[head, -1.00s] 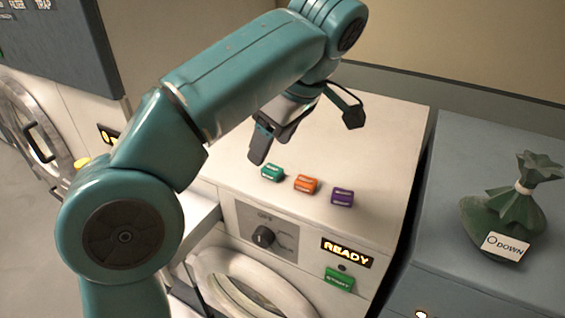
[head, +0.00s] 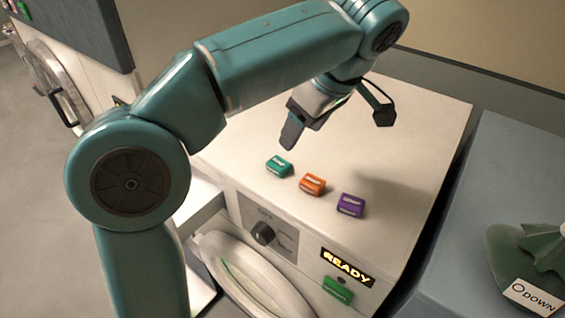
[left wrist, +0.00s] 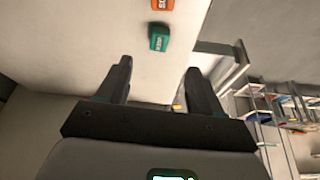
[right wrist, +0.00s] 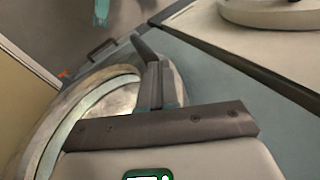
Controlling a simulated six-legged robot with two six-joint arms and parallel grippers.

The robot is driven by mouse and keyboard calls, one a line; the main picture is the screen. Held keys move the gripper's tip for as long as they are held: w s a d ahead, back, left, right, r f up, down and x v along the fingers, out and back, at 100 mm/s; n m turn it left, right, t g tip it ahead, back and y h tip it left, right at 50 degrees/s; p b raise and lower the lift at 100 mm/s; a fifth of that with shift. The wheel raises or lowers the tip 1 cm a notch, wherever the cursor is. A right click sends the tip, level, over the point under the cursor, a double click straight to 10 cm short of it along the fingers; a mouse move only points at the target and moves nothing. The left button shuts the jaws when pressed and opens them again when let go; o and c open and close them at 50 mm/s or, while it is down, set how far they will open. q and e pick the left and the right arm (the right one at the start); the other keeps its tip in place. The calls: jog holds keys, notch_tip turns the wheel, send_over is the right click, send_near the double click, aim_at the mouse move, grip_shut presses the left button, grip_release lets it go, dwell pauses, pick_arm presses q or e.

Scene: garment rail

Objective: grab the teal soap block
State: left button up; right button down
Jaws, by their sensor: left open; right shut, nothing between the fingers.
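The teal soap block (head: 279,166) lies on the white machine top near its front edge, left of an orange block (head: 312,185) and a purple block (head: 350,205). My left gripper (head: 292,132) is just behind and above the teal block in the head view, apart from it. In the left wrist view the teal block (left wrist: 159,38) shows beyond the gap between the open, empty fingers (left wrist: 157,76), with part of the orange block (left wrist: 163,5) above it. My right gripper (right wrist: 152,75) shows only in the right wrist view, shut and empty.
The machine front has a dial (head: 263,234), a lit READY display (head: 347,267), a green button (head: 337,290) and a round door (head: 250,280). The white top behind the blocks is clear.

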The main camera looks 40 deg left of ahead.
pick_arm(q)
send_near(281, 164)
jog(key=x, duration=0.2)
jog(key=shift+s+a+f, duration=0.1)
jog(key=shift+s+f, duration=0.05)
jog(key=shift+f, duration=0.1)
jog(key=shift+s+f, duration=0.2)
jog(key=shift+f, duration=0.25)
jog(key=x, duration=0.5)
jog(key=shift+w+a, duration=0.3)
jog(key=shift+w, duration=0.05)
jog(key=shift+s+d+f, duration=0.1)
jog(key=shift+w+f, duration=0.15)
jog(key=shift+w, duration=0.05)
jog(key=shift+c, duration=1.2)
jog(key=c, duration=0.9)
jog(key=shift+o, duration=0.2)
jog(key=shift+s, duration=0.2)
jog(key=shift+w, duration=0.1)
